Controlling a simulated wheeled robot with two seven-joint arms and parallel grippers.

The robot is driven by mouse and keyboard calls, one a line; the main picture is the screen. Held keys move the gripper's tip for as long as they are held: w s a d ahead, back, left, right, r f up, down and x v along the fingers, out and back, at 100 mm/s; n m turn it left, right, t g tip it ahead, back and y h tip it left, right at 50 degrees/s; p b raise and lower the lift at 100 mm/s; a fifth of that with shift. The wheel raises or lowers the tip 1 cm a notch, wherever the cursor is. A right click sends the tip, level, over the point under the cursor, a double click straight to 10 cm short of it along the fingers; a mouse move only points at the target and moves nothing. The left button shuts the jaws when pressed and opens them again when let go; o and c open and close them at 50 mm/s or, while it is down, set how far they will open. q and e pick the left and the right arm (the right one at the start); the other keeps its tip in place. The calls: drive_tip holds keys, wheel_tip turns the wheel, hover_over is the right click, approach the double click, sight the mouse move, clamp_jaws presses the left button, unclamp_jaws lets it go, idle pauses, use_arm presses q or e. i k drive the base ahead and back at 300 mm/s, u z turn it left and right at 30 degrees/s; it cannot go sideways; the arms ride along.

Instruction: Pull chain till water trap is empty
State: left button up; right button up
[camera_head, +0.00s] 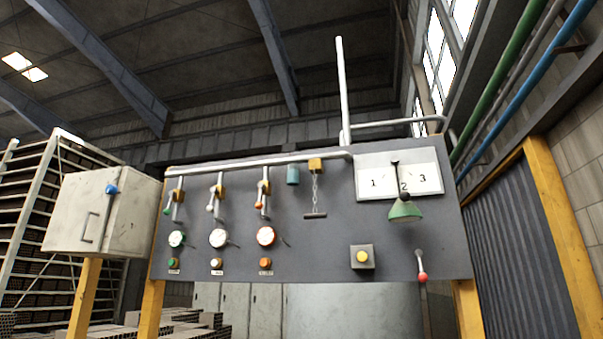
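A chain (315,187) hangs from a brass-coloured valve block (316,165) on the upper middle of a dark grey panel. A short dark bar handle (315,215) hangs level at its lower end. A small teal cylinder (293,175) sits just left of the block, under a pale pipe; it may be the water trap, and its contents cannot be seen. Neither of my grippers is in view, and nothing touches the chain.
Left of the chain are three levers with gauges (219,238). A white cabinet (130,215) stands at left.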

sight(323, 216)
drive_tip(key=u, duration=0.5)
drive_tip(key=k, duration=0.6)
drive_tip(key=u, duration=1.1)
drive_tip(key=i, duration=1.8)
drive_tip(key=z, duration=1.25)
drive_tip(key=i, duration=0.35)
drive_tip(key=z, duration=0.2)
